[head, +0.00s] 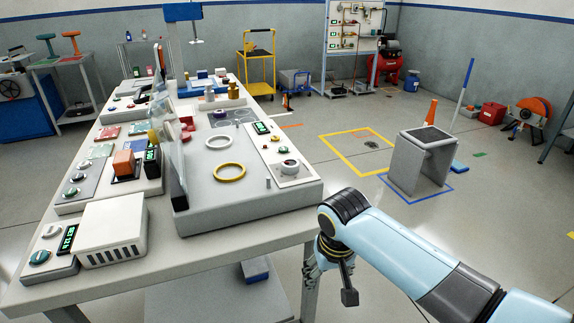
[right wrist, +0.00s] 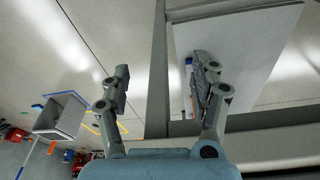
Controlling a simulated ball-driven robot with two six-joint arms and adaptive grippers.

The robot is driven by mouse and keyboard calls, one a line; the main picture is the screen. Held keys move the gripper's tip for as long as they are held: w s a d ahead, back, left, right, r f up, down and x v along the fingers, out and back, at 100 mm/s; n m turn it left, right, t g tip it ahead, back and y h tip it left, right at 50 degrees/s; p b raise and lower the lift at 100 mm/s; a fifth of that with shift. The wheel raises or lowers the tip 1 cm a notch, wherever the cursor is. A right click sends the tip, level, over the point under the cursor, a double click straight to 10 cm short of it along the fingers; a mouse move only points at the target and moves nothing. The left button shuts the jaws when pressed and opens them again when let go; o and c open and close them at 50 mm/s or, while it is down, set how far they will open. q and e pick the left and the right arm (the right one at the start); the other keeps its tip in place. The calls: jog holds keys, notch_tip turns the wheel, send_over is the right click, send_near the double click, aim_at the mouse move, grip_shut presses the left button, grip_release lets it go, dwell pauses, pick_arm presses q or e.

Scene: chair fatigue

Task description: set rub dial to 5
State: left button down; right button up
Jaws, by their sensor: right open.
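The labels on the dials are too small to read, so I cannot tell which one is the rub dial. In the head view a dial (head: 290,165) sits on a white panel at the right end of the grey machine, with a green display (head: 261,128) behind it. Another dial (head: 39,257) sits on a small control box at the bench's front left, beside a green display (head: 69,239). My right gripper (head: 311,268) is off the bench's right edge, partly hidden by its wrist. In the right wrist view my right gripper (right wrist: 160,80) is open and empty. My left gripper is out of view.
More knobs (head: 70,192) and an orange block (head: 124,163) stand on the bench's left side. A clear upright panel (head: 177,150) rises along the machine's left edge. A yellow ring (head: 229,172) lies on the machine. The floor right of the bench has free room.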

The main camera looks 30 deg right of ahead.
jog(key=w+r+m+p, duration=0.2)
jog(key=w+r, duration=0.2)
jog(key=r, duration=0.9)
jog(key=m+g+y, duration=0.1)
jog(key=m+g, duration=0.1)
jog(key=m, duration=0.7)
send_near(291, 162)
notch_tip(291, 162, down, 9)
jog(key=shift+s+f, duration=0.1)
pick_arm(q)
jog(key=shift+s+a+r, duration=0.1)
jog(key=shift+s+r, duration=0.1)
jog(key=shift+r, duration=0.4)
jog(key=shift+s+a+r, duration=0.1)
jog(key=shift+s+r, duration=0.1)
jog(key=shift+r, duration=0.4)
pick_arm(e)
jog(key=c, duration=1.2)
